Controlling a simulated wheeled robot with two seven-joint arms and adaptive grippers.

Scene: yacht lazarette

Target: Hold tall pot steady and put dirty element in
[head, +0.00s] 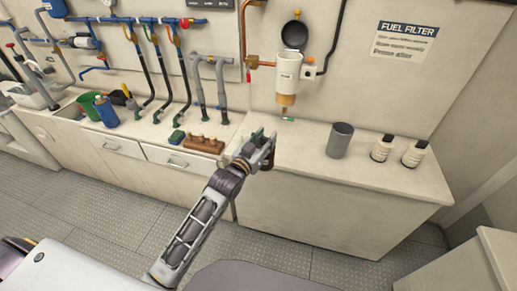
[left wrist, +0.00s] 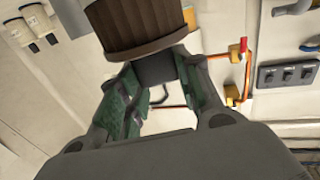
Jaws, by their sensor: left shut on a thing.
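The tall pot (head: 340,141) is a grey open cylinder standing upright on the counter in the head view. My left gripper (head: 264,149) is over the counter's front edge, left of the pot and apart from it. In the left wrist view, the left gripper (left wrist: 155,75) is shut on the dark end of the dirty element (left wrist: 137,25), a brown pleated cylinder. The head view does not show the element clearly at the gripper. My right gripper is in neither view.
A white filter housing (head: 287,75) with an amber bowl hangs on the wall behind. Two white bottles (head: 382,148) (head: 415,153) stand right of the pot. A wooden block with pegs (head: 203,145) lies to the left. The counter between gripper and pot looks clear.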

